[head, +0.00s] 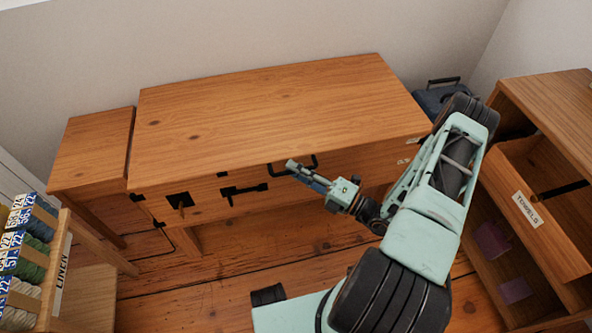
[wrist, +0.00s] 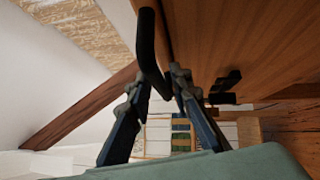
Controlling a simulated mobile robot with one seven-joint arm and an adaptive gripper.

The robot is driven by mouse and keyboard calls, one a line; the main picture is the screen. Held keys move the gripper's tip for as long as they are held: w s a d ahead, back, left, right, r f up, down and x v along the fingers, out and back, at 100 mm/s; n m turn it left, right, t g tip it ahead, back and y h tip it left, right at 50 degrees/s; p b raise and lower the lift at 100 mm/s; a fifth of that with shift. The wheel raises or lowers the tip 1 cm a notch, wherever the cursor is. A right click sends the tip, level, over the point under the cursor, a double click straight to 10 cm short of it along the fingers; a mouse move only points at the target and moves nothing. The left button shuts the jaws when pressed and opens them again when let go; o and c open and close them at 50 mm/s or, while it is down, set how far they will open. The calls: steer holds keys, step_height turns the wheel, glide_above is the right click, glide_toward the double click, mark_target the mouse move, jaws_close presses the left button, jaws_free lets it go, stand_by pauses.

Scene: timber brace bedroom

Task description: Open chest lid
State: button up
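The wooden chest (head: 345,178) stands against the wall with its flat lid (head: 270,110) down. A black bar handle (head: 312,165) is at the lid's front edge; it also shows in the wrist view (wrist: 147,45). My gripper (head: 293,166) is at this handle, in front of the chest. In the wrist view my two fingers (wrist: 160,82) stand apart, with the handle's lower end between their tips. A gap shows beside the bar, and firm contact cannot be made out. Black metal fittings (head: 243,191) are on the chest's front.
A small wooden table (head: 95,148) stands at the chest's left. A rack of thread spools (head: 28,250) is at lower left. A dark blue case (head: 437,97) sits behind my arm.

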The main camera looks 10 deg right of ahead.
jaws_close()
steer(key=shift+r, duration=0.1)
